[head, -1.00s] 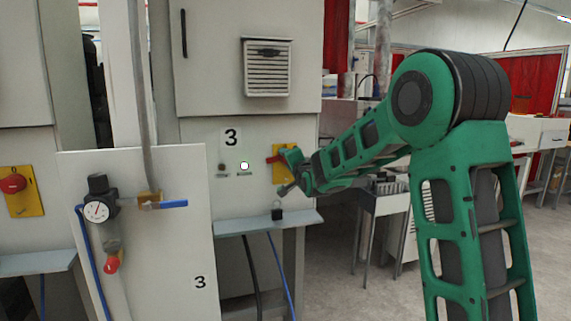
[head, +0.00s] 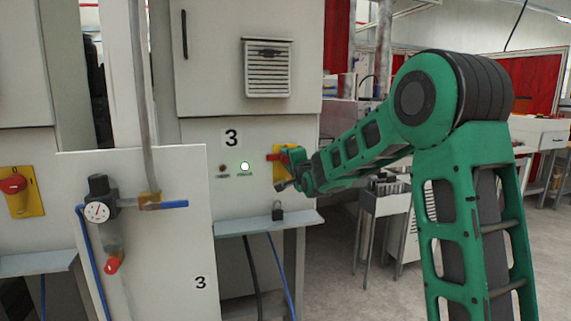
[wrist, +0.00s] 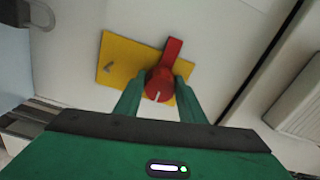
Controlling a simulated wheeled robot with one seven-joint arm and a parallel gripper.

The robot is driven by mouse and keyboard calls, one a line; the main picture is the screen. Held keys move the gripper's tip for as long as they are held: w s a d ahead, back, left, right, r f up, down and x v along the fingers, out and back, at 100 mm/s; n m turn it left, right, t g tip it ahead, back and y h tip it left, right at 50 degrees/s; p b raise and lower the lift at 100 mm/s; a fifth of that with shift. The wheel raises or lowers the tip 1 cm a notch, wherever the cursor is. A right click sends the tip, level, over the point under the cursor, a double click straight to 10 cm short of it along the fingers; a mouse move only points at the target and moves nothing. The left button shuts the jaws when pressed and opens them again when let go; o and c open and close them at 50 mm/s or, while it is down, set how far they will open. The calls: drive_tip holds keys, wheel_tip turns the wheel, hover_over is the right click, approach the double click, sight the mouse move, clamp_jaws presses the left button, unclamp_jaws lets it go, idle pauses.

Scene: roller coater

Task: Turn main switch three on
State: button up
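Main switch three is a red rotary switch (head: 272,157) on a yellow plate (head: 278,176), on the grey cabinet front right of the number 3. Its handle points left, roughly level, in the head view. My gripper (head: 287,157) is at the switch and hides part of it. In the wrist view, the red knob (wrist: 158,86) sits between the two green fingers of my gripper (wrist: 160,90), which appear to press its sides. A white mark shows on the knob.
A dark red lamp (head: 222,168) and a bright white-green lamp (head: 244,167) are below the number 3. A padlock (head: 277,213) is on the ledge (head: 255,225). Another red switch (head: 13,183) is at far left. A panel with a gauge (head: 98,211) stands in front.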

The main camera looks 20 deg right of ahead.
drive_tip(key=o, duration=0.4)
drive_tip(key=shift+d+f, duration=0.2)
drive_tip(key=shift+d, duration=0.1)
drive_tip(key=shift+c, duration=0.2)
drive_tip(key=shift+a+r, duration=0.1)
drive_tip(key=shift+s+a, duration=0.1)
drive_tip(key=shift+s, duration=0.05)
drive_tip(key=s, duration=1)
drive_tip(key=shift+s, duration=0.25)
